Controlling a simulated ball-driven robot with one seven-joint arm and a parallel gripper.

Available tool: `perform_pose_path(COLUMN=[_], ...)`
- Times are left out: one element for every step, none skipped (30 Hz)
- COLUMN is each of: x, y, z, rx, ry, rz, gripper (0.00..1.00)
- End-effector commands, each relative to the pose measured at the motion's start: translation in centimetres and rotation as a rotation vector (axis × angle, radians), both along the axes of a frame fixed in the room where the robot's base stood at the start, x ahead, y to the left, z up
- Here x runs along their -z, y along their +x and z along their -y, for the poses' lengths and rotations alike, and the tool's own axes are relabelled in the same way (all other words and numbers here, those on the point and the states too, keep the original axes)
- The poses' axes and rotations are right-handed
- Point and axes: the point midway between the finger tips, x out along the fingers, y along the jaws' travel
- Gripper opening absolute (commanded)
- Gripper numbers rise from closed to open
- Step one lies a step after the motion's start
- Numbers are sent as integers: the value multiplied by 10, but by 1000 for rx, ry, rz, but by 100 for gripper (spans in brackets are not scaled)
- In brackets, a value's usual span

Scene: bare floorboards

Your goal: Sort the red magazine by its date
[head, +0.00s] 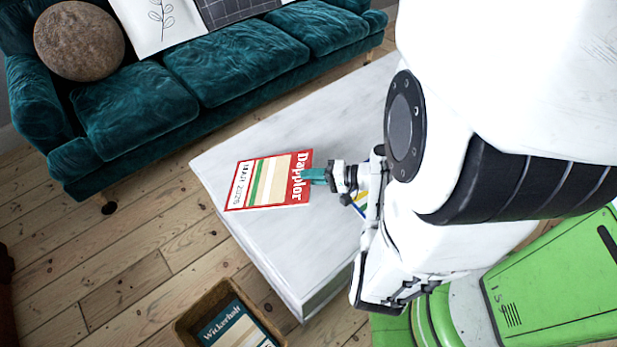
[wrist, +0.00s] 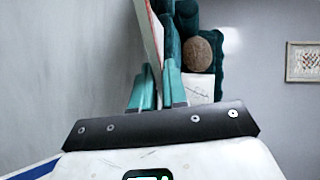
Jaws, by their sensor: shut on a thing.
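The red magazine (head: 268,181) has a red border, the title "Dapplor", green and tan stripes and a white date strip whose small print I cannot read surely. It is over the white table (head: 290,245); whether it touches the top is unclear. My gripper (head: 313,176) has teal fingers shut on the magazine's title edge. In the wrist view, the magazine (wrist: 150,35) shows edge-on between the fingers (wrist: 158,88).
A teal sofa (head: 240,62) with cushions stands behind the table. Floorboards (head: 120,260) are clear left of the table.

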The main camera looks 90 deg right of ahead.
Motion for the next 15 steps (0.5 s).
perform_pose_path(x=[2,2,2,2,2,2,2,2,2,2,2,2,2,2,2], y=[0,-1,-1,-1,-1,-1,-1,-1,-1,-1,-1,-1,-1,-1,-1], z=[0,0,0,0,0,0,0,0,0,0,0,0,0,0,0], rx=[0,0,-1,-1,-1,-1,-1,-1,-1,0,0,0,0,0,0], ry=[-2,-3,-3,-3,-3,-4,-4,-4,-4,-3,-3,-3,-3,-3,-3], rz=[6,9,11,12,13,14,14,14,14,14,14,14,14,14,14], gripper=[0,0,0,0,0,0,0,0,0,0,0,0,16,19,22])
